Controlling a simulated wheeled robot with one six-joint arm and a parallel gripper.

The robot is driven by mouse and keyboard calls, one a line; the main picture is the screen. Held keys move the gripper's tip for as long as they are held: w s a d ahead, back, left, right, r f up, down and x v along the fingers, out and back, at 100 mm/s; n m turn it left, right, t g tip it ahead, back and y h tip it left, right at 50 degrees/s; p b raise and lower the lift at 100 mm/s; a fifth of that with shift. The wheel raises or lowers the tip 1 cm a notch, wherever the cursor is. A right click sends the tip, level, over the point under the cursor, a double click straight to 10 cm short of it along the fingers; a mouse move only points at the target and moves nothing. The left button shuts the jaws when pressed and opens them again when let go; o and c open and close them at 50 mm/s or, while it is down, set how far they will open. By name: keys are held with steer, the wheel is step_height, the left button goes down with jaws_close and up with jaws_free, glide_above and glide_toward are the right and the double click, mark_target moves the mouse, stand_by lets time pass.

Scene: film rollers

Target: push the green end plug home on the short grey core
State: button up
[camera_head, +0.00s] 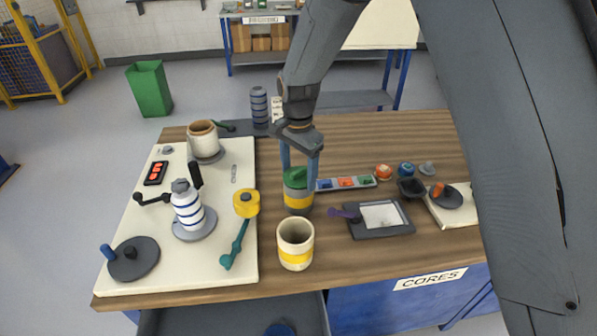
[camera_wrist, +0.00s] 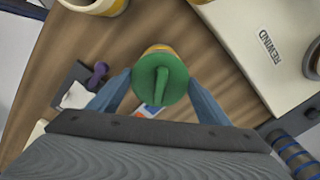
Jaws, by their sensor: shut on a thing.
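The short grey core (camera_head: 298,210) with a yellow band stands upright on the wooden table. The green end plug (camera_head: 296,178) is at its top, and its round face with a raised bar handle fills the middle of the wrist view (camera_wrist: 172,92). My gripper (camera_head: 300,170) points down from above, its two blue fingers shut on the plug from either side. In the wrist view the plug hides most of the core, and only a yellowish edge shows beyond it. I cannot tell how deep the plug sits in the core.
A cream core (camera_head: 295,262) with a yellow band stands open-topped close in front. A grey tray (camera_head: 384,233) with a purple-handled tool lies to the right, and a strip of coloured pieces (camera_head: 346,183) behind. The cream rewind board (camera_head: 222,252) fills the left side.

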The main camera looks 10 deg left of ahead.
steer(key=shift+f, duration=0.35)
stand_by(0.7)
steer(key=o, duration=1.3)
steer(key=shift+r, duration=0.1)
steer(key=shift+r+p, duration=2.15)
steer(key=shift+r, duration=1.3)
